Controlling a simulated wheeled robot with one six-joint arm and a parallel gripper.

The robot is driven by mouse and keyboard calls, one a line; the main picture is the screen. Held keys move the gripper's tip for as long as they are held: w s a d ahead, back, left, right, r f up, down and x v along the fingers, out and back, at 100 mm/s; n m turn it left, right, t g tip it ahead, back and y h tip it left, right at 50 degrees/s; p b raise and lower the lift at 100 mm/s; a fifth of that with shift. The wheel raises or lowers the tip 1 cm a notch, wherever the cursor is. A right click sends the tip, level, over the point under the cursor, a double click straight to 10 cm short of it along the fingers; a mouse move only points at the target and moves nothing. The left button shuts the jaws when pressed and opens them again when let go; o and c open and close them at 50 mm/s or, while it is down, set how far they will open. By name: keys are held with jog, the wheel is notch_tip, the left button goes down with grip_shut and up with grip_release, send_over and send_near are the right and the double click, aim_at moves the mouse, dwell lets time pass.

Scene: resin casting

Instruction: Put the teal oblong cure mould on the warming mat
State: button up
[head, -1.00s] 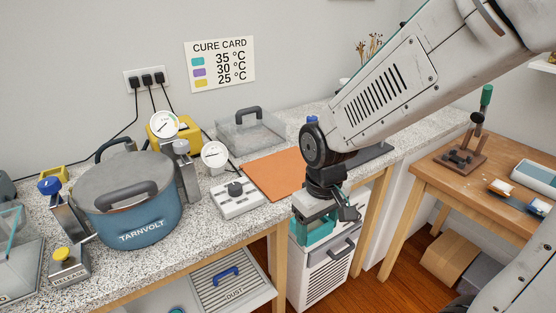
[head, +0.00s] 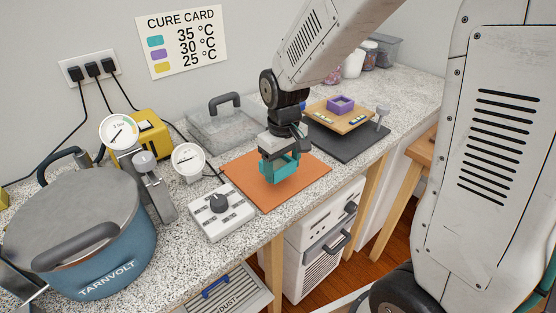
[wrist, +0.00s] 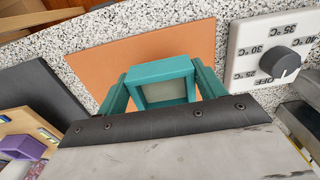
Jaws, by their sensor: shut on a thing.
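The teal oblong cure mould (head: 283,172) is in my gripper (head: 279,163), over the middle of the orange warming mat (head: 240,172). In the wrist view the mould (wrist: 150,71) shows as a teal frame with a pale grey inside, between my two teal fingers. The fingers are shut on its sides. The warming mat (wrist: 100,58) lies flat beneath it and reaches past it on both sides. I cannot tell whether the mould's underside touches the mat.
A white dial controller (head: 221,213) stands left of the mat, and a clear lid with a dark handle (head: 222,123) lies behind it. A dark mat (head: 352,148) at right bears a wooden board with a purple mould (head: 341,103). A blue pot (head: 95,240) stands far left.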

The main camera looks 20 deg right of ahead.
aim_at(279, 161)
jog(key=w, duration=0.2)
jog(key=w+d, duration=0.1)
jog(key=w, duration=0.3)
jog(key=shift+w+d+f, duration=0.25)
jog(key=shift+d+f, duration=0.1)
jog(key=shift+d, duration=0.05)
jog(key=shift+f, duration=1.7)
jog(key=shift+f, duration=0.2)
jog(key=o, duration=1)
jog(key=shift+o, duration=0.2)
